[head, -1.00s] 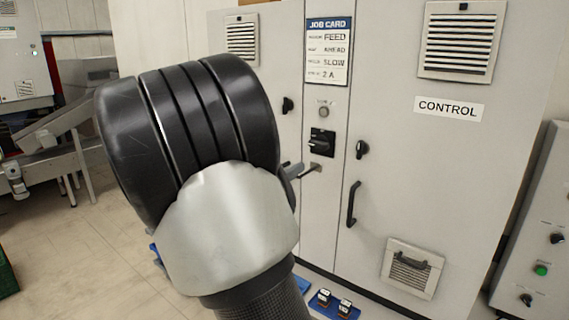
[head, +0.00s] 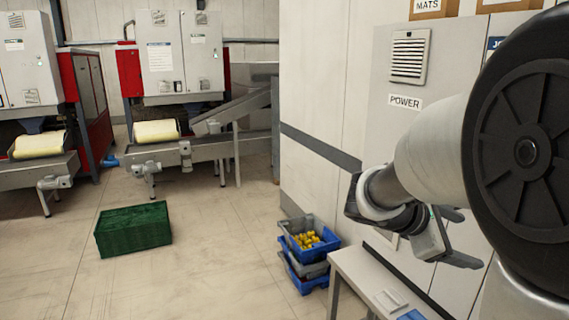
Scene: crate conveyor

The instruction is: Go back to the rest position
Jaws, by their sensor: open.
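My gripper (head: 468,238) is at the right in the head view, in front of the grey cabinet marked POWER (head: 405,101). Its two dark fingers point to the right and stand apart, with nothing seen between them. It is above the level of the small grey table (head: 357,271). My arm's large dark joint covers the right edge of the view and hides part of the cabinet.
Stacked blue and grey crates (head: 311,277) with yellow pieces stand on the floor left of the table. A green crate (head: 133,230) stands farther left. Conveyor machines (head: 165,60) line the back. The floor (head: 200,275) between is clear.

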